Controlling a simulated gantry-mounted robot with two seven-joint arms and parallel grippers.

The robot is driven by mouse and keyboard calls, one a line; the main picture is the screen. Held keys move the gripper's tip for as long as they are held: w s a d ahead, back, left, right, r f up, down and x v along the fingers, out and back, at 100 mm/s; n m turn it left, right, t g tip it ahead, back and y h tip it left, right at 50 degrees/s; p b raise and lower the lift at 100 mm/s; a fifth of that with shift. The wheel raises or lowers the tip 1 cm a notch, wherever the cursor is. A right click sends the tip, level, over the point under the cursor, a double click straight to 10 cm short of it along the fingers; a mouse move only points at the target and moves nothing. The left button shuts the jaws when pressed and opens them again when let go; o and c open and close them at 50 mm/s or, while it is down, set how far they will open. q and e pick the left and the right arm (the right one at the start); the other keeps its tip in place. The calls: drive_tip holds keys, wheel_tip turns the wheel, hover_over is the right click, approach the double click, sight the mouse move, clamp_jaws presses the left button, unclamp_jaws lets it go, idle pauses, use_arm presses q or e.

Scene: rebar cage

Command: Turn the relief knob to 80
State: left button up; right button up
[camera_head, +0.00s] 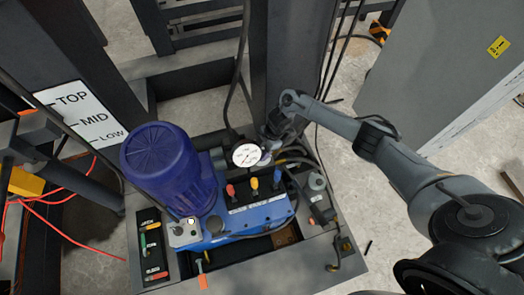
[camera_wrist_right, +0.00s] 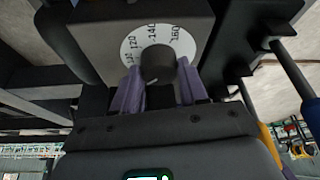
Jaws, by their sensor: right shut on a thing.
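The relief knob (camera_wrist_right: 158,60) is a dark round knob in the right wrist view. It sits in front of a white dial plate (camera_wrist_right: 133,50) with numbers including 120, 140 and 160. A short pale mark shows low on the knob; no 80 can be read. My right gripper (camera_wrist_right: 157,84) has its purple fingers on either side of the knob and is shut on it. In the head view my right gripper (camera_head: 267,147) is beside the white round gauge (camera_head: 246,154); the knob cannot be made out there. My left gripper is not in view.
A blue pump unit (camera_head: 250,215) with red, yellow and blue-topped levers stands below the gauge, next to a big blue motor (camera_head: 168,165). A dark post (camera_head: 270,70) rises behind. Hoses run close to my right gripper. A grey cabinet (camera_head: 435,60) stands at right.

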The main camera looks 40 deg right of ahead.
drive_tip(key=o, duration=1)
drive_tip(key=shift+o, duration=0.2)
drive_tip(key=p+v, duration=0.3)
drive_tip(key=v, duration=0.7)
drive_tip(key=shift+d+r, duration=0.2)
drive_tip(key=shift+r, duration=0.15)
